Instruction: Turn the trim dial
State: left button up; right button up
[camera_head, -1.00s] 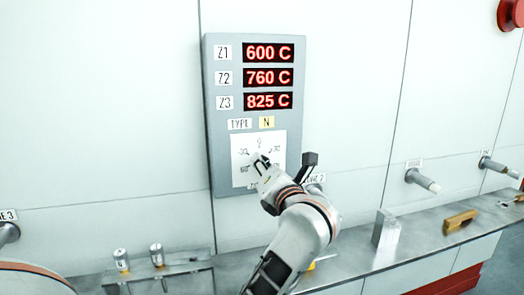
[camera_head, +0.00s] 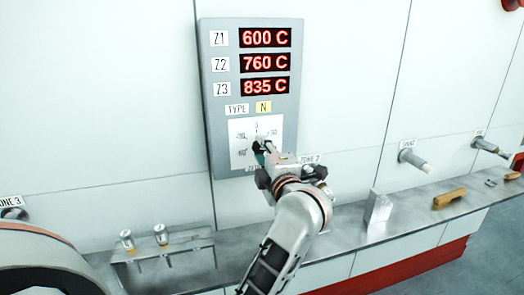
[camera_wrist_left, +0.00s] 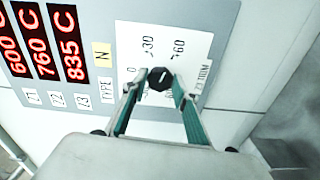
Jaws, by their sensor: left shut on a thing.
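The trim dial is a small black knob (camera_wrist_left: 160,78) on a white scale plate (camera_head: 241,131) low on a grey panel (camera_head: 210,100). My left gripper (camera_head: 261,147) reaches the dial from below right. In the left wrist view its two teal-sided fingers (camera_wrist_left: 159,86) are closed on the knob from both sides. In the head view the fingers partly hide the dial. The panel's red displays read Z1 600 C, Z2 760 C and Z3 (camera_head: 264,87) 835 C; a yellow tag (camera_head: 264,107) shows type N. My right gripper is not in view.
A metal ledge (camera_head: 340,232) runs below the panel. On it are a rack with two small cylinders (camera_head: 160,235), a clear block (camera_head: 378,207) and a brown wooden piece (camera_head: 449,199). Pipe stubs (camera_head: 414,160) stick out of the white wall at right.

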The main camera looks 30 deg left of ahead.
pick_arm(q)
jog(key=shift+m, duration=1.1)
jog(key=o, duration=1.1)
